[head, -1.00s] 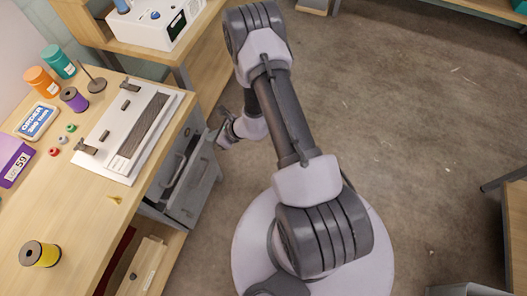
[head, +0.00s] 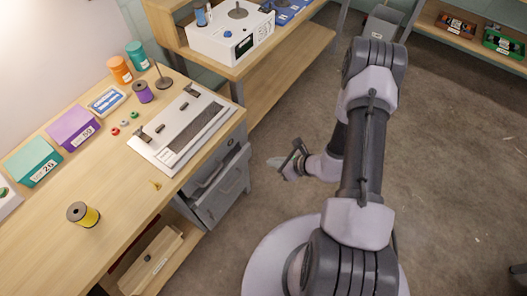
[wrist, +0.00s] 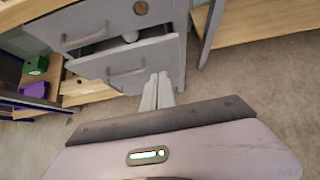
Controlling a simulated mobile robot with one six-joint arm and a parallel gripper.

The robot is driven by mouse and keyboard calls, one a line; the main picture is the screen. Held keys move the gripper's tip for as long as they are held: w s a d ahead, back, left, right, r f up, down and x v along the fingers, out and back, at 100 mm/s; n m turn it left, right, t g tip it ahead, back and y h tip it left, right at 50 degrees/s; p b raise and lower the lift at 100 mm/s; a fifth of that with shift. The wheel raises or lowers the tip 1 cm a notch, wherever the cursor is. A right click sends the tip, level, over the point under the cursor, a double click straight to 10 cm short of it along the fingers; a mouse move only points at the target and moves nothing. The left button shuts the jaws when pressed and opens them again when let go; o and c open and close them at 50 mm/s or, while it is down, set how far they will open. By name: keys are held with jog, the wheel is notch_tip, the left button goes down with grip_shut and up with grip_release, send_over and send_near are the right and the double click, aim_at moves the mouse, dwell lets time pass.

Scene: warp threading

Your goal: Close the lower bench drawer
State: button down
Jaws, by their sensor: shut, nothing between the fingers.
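The lower bench drawer (head: 226,196) is grey and stands pulled out from the cabinet under the workbench. In the wrist view its front (wrist: 128,74) carries a bar handle (wrist: 127,71), and part of a pale rounded object (wrist: 130,37) shows inside through the gap above it. The upper drawer (wrist: 100,22) sits above, further back. My gripper (head: 277,163) is to the right of the drawer, with floor showing between them. In the wrist view my fingers (wrist: 157,88) are together and empty, overlapping the lower right of the drawer front; I cannot tell their exact distance.
The workbench (head: 112,205) holds spools, boxes and a white threading board (head: 182,130). A wooden box (head: 150,262) lies on the shelf below. A second bench (head: 262,88) stands behind. The floor (head: 290,215) right of the drawer is clear.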

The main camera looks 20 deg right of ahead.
jog(key=b, duration=0.5)
send_near(243, 156)
jog(key=x, duration=0.5)
jog(key=shift+s+d+f, duration=0.15)
jog(key=shift+s+f, duration=0.15)
jog(key=shift+f, duration=0.05)
jog(key=shift+w+a+r+b, duration=0.1)
jog(key=shift+w+a+b, duration=0.25)
jog(key=shift+w, duration=0.15)
